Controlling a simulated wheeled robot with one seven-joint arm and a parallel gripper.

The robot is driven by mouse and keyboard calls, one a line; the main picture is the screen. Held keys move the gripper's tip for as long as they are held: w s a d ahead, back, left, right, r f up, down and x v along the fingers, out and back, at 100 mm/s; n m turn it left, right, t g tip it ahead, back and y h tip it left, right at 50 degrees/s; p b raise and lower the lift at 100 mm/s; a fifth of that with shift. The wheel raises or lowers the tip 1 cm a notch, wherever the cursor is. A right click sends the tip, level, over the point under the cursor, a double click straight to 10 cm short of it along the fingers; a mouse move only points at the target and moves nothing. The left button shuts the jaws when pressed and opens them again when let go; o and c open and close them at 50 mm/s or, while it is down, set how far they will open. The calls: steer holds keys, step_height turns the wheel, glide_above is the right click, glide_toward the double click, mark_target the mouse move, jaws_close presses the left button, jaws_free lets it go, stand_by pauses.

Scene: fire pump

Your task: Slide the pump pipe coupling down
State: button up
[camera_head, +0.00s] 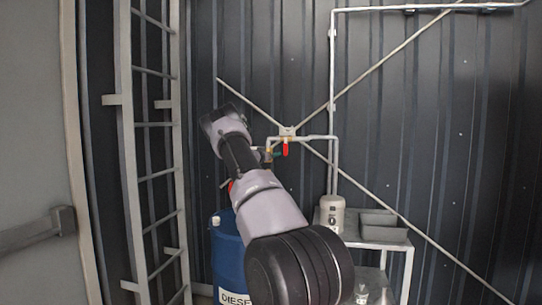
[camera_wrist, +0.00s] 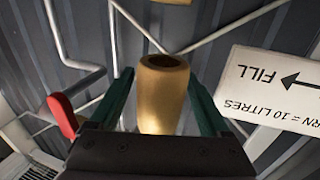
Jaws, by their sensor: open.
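In the wrist view, a brass-coloured cylinder with an open end, which looks like the pump pipe coupling (camera_wrist: 162,95), lies between the two green fingers of my gripper (camera_wrist: 160,82). The fingers stand apart on either side of it, with a narrow gap showing at each side. Its lower part is hidden behind the gripper body. In the head view my gripper (camera_head: 270,155) is by the pipework under the red valve lever (camera_head: 285,149). The coupling cannot be made out clearly there, since my arm and the small scale hide it.
The red lever also shows left of the fingers in the wrist view (camera_wrist: 62,115). A white sign (camera_wrist: 268,88) is close on the right.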

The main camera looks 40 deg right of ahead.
jaws_close()
stand_by(1.4)
